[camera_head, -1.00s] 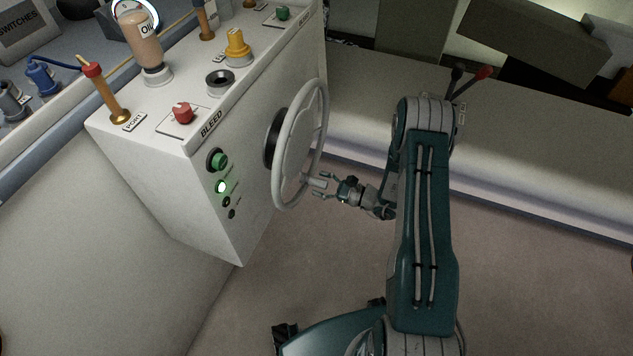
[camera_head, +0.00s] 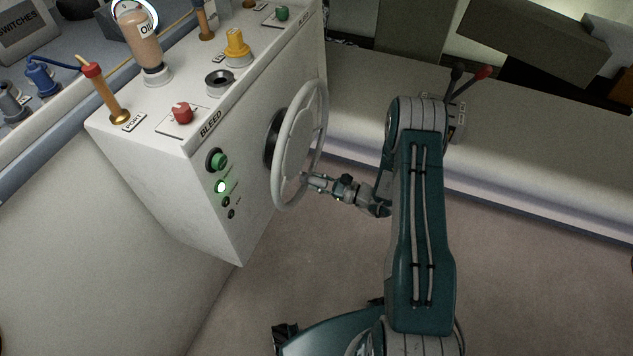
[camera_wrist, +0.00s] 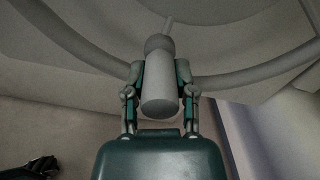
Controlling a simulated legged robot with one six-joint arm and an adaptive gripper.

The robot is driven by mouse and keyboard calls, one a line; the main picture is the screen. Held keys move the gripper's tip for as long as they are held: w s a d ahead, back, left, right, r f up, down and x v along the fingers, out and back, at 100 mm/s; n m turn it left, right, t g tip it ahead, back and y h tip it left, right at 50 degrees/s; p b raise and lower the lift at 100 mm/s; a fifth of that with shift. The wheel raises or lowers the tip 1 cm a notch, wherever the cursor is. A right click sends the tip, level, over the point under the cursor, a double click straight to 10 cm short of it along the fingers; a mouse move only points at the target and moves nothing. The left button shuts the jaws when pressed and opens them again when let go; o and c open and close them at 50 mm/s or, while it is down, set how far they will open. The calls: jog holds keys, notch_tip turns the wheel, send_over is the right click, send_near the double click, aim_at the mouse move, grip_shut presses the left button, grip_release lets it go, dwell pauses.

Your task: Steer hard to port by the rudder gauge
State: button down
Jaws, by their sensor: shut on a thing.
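A grey steering wheel (camera_head: 281,185) stands upright on the side of the white console. In the wrist view, the wheel's rim (camera_wrist: 232,80) curves across the picture. A pale cylindrical knob (camera_wrist: 160,88) sticks out from the wheel toward the wrist camera. My gripper (camera_head: 315,180) is at the lower right of the wheel. In the wrist view, my gripper's fingers (camera_wrist: 160,84) press on both sides of the knob. I cannot make out a rudder gauge in these views.
The white console (camera_head: 165,205) carries a lit green lamp (camera_head: 221,187), a green button (camera_head: 218,160), a red knob (camera_head: 182,112) and an oil bottle (camera_head: 143,45) on top. A long pale bench (camera_head: 520,160) runs behind my arm. The floor (camera_head: 330,270) beside the console is clear.

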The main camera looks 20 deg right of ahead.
jog(key=shift+w+d+n, duration=0.3)
jog(key=shift+w+n, duration=0.15)
jog(key=shift+n, duration=0.05)
jog(key=w+d+r+n, duration=0.7)
jog(key=w+n, duration=0.2)
jog(key=n, duration=0.3)
jog(key=s+a+r+n, duration=0.1)
jog(key=s+r+n, duration=0.1)
jog(key=r+n, duration=0.5)
jog(key=s+a+r+n, duration=0.1)
jog(key=a+r+n, duration=0.1)
jog(key=r+n, duration=0.6)
jog(key=shift+s+r, duration=0.35)
jog(key=shift+r, duration=0.05)
jog(key=shift+a, duration=0.1)
